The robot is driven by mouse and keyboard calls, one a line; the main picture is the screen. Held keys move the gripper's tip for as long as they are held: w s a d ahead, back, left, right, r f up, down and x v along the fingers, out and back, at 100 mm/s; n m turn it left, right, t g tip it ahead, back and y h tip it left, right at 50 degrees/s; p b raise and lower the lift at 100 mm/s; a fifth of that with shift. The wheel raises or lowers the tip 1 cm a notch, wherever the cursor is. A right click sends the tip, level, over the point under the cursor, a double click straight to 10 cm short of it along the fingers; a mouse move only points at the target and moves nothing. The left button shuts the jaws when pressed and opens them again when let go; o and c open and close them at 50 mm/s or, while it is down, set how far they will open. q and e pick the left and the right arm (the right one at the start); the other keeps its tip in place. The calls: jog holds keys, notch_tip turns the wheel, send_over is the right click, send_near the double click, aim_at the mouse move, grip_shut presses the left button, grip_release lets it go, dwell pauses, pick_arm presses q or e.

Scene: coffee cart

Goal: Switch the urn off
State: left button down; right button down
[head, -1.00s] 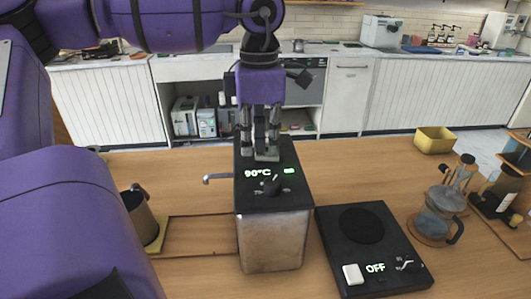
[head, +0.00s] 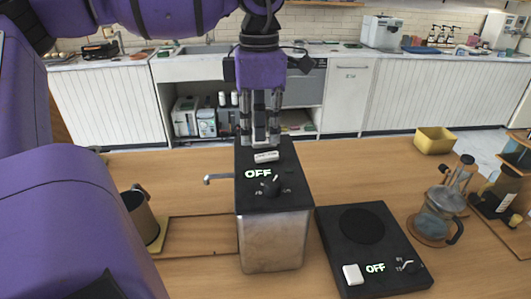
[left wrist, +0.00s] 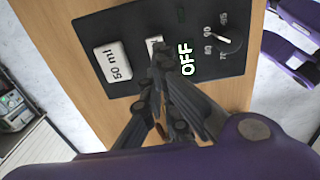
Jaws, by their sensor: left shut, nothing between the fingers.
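The urn (head: 272,235) is a metal box with a black top, standing mid-table. Its display (head: 258,174) reads OFF, and the green lamp beside it is dark. A white rocker switch (head: 266,156) lies on the top behind the display. A dial (head: 270,186) sits in front of the display. My left gripper (head: 260,142) is shut and empty, pointing down just behind and above the switch. In the left wrist view the shut fingertips (left wrist: 158,62) partly cover the white switch (left wrist: 154,45), beside the OFF display (left wrist: 187,59) and a "50 ml" button (left wrist: 114,61).
A black hot plate (head: 340,240), also reading OFF, stands right of the urn. A glass server (head: 438,215) and a yellow bin (head: 434,140) are farther right. A metal pitcher (head: 140,217) stands left. The urn's tap (head: 219,179) sticks out to the left.

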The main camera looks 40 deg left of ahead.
aim_at(261, 156)
pick_arm(q)
jog(key=shift+r, duration=1.85)
jog(key=shift+f, duration=0.1)
